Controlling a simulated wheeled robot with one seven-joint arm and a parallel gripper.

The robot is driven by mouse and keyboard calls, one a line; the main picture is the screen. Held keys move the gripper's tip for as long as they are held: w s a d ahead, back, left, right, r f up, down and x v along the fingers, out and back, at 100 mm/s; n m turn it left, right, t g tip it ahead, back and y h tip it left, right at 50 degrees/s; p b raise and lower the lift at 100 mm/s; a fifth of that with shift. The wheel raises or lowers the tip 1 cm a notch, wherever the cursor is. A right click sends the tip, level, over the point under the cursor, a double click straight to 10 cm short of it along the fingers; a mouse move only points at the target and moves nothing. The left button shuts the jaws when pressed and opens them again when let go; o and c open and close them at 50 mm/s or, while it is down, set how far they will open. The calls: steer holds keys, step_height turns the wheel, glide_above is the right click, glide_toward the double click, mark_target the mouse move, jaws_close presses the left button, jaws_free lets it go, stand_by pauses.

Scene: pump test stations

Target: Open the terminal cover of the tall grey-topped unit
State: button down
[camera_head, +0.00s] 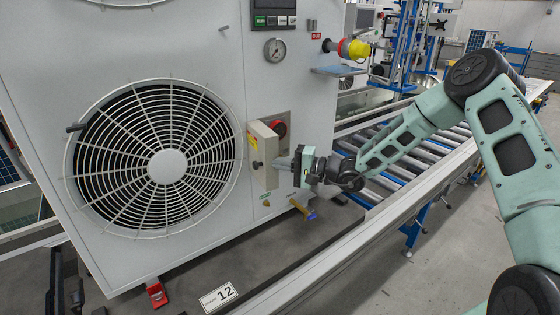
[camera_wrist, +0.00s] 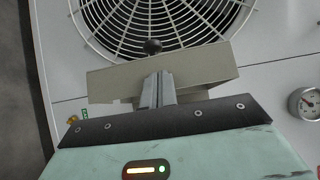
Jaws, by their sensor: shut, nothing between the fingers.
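The large light-grey unit (camera_head: 210,55) fills the left of the head view; its top is out of frame. Its beige terminal cover (camera_head: 262,148), with a yellow label and a small dark knob, stands out from the front panel, swung toward the fan. My gripper (camera_head: 287,163) is shut and empty on the right, inner side of the cover. In the wrist view, its fingertips (camera_wrist: 158,88) are at the cover (camera_wrist: 205,70), with the knob (camera_wrist: 152,46) beyond; whether they touch is unclear.
The fan grille (camera_head: 165,165) is left of the cover. A pressure gauge (camera_head: 274,50) and a yellow-and-red connector (camera_head: 352,49) are above. A roller conveyor (camera_head: 425,155) runs to the right.

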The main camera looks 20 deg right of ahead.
mark_target(265, 164)
steer(key=a+b, duration=0.2)
steer(key=b, duration=0.1)
steer(key=shift+a+f, duration=0.25)
steer(key=shift+a, duration=0.05)
steer(key=shift+a+r, duration=0.25)
steer(key=shift+a, duration=0.2)
steer(key=shift+d, duration=0.1)
